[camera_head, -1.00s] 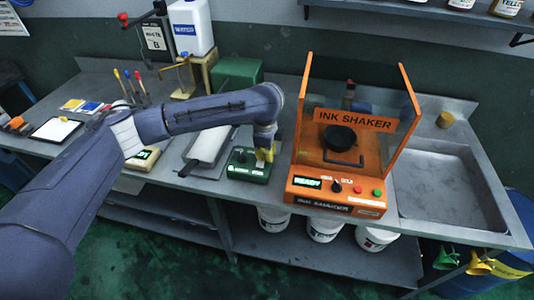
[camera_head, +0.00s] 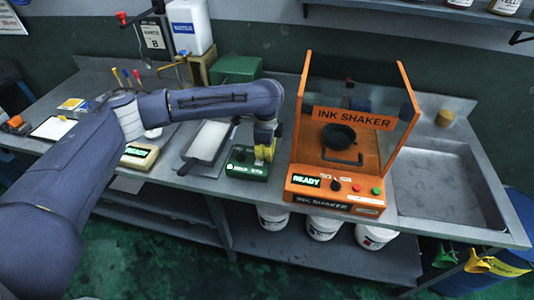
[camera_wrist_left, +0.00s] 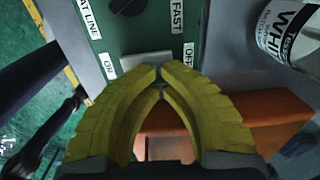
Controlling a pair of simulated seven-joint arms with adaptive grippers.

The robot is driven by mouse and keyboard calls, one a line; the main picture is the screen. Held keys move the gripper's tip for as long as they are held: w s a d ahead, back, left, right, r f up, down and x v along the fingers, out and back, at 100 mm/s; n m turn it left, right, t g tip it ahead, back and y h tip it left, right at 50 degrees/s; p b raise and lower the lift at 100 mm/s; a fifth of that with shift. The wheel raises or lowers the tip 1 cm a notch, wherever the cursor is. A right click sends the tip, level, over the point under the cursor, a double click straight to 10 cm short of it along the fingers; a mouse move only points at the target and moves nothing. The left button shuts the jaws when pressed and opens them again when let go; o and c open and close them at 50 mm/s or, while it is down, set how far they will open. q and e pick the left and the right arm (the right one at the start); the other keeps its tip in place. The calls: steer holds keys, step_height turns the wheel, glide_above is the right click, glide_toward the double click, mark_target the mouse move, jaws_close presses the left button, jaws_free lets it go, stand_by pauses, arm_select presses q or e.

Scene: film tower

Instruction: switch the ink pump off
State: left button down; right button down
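The green box (camera_head: 243,170) with a lit front display stands on the bench, left of the orange ink shaker. In the left wrist view its green panel (camera_wrist_left: 120,30) carries ON, OFF and FAST labels. A pale grey switch piece (camera_wrist_left: 143,60) lies between ON and OFF. My left gripper (camera_head: 264,152) is over the box's right side. In the left wrist view its yellow fingertips (camera_wrist_left: 161,72) are brought together, right by the switch piece; whether they touch it is unclear. Nothing shows held between them. My right gripper is not in view.
The orange ink shaker (camera_head: 310,188), showing READY, stands close to the right of the gripper. A white-labelled can (camera_wrist_left: 290,35) shows in the wrist view. A pale tray (camera_head: 207,143) lies left of the green box. A sink (camera_head: 440,185) is at right.

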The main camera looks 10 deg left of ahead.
arm_select(q)
steer(key=shift+s+a+r, duration=0.1)
steer(key=shift+s, duration=0.5)
step_height(320, 180, up, 14)
steer(key=s, duration=0.1)
steer(key=shift+s, duration=0.25)
steer(key=shift+w, duration=0.1)
stand_by(0.6)
